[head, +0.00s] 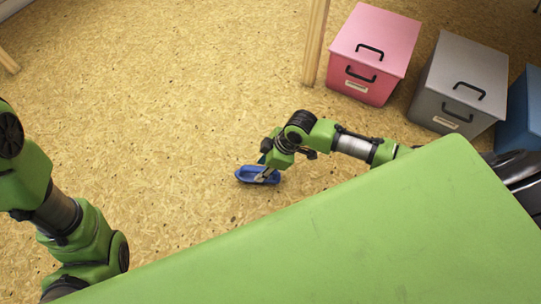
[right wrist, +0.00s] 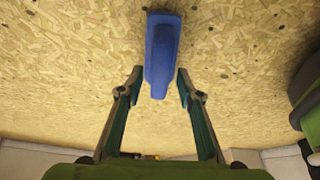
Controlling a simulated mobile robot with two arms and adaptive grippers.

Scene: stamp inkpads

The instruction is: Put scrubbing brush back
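The scrubbing brush (head: 244,175) is a small blue thing on the speckled tan floor, near the middle of the head view. In the right wrist view the blue brush (right wrist: 161,45) lies lengthwise, its near end reaching between my fingers. My right gripper (head: 266,172) is down at the brush and hides part of it. In the right wrist view my right gripper (right wrist: 159,73) has its fingers apart, one on each side of the brush's near end. A gap shows at the left finger; contact at the right one is unclear. My left arm shows at the left, its gripper out of view.
A pink box (head: 376,40), a grey box (head: 463,70) and a blue box (head: 525,110) with dark handles stand at the upper right. A wooden leg (head: 316,40) stands left of the pink box. The floor (head: 150,110) left of the brush is clear.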

